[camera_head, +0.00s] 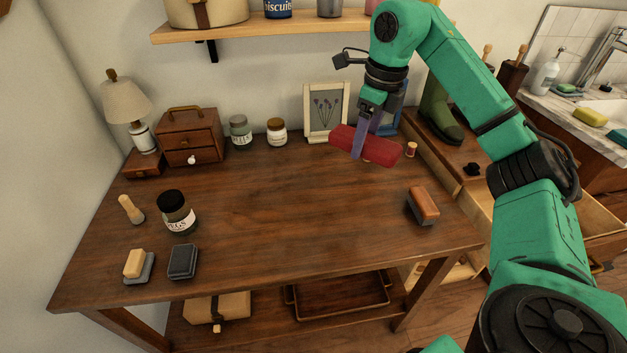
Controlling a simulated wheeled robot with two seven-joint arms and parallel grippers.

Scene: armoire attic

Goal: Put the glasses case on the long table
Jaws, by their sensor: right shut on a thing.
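The glasses case is a red, rounded oblong (384,151) in the head view, held over the back right part of the long wooden table (270,215). My right gripper (360,140) comes down on it from above, with its purple-blue fingers around the case's left part. The right gripper is shut on the case. The case lies roughly level, tilted slightly down to the right. I cannot tell for sure whether it touches the tabletop. My left gripper is not in view.
A framed flower picture (326,111) stands behind the case, and a small red-topped spool (411,149) is to its right. A brush (423,204) lies at the table's right. Jars, a lamp (127,108) and a small chest (191,136) stand at the left. The table's middle is clear.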

